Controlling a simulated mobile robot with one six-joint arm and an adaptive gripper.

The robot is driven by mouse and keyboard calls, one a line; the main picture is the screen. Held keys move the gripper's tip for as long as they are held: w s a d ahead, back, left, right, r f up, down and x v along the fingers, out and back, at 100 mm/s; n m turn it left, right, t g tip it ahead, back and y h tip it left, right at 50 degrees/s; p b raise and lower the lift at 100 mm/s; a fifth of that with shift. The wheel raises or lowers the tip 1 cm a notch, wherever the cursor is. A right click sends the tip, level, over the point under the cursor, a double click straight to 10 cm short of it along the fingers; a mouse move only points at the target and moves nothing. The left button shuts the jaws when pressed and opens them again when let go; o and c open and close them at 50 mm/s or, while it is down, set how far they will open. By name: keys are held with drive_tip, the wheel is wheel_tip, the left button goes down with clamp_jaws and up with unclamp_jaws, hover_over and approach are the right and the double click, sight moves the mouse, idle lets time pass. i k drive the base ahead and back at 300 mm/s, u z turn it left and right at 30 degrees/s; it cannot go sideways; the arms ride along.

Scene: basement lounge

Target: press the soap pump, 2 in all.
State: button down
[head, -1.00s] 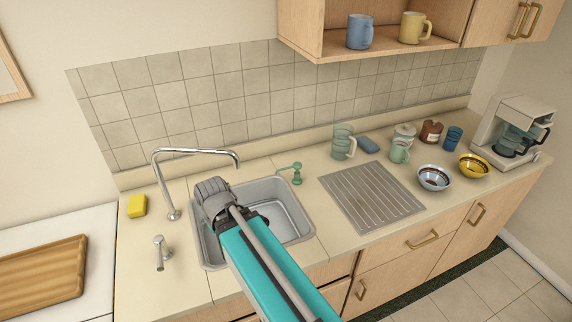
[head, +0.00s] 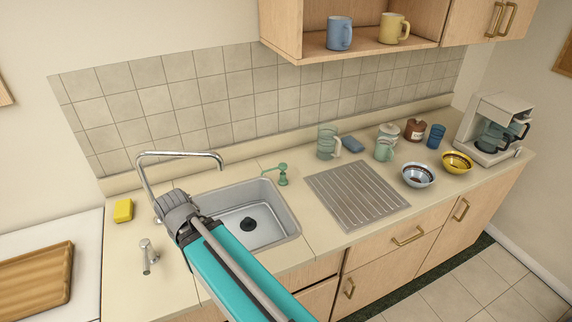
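The soap pump (head: 281,174) is a small green dispenser on the counter. It stands behind the sink's back right corner, with its spout pointing left. My gripper (head: 172,203) is a grey end on my teal arm. It is over the left edge of the sink, well left of the soap pump and apart from it. Its fingers are folded out of sight in this view, so I cannot tell whether they are open or shut.
The sink basin (head: 284,226) lies between my gripper and the pump. A chrome faucet (head: 181,154) arches behind my gripper. A yellow sponge (head: 123,210) is at left. A ribbed drainboard (head: 357,196), glass pitcher (head: 326,143), mugs and bowls are at right.

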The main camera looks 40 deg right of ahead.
sight(282, 166)
drive_tip(key=z, duration=0.05)
drive_tip(key=k, duration=1.05)
drive_tip(key=z, duration=1.6)
drive_tip(key=i, duration=1)
drive_tip(key=z, duration=0.05)
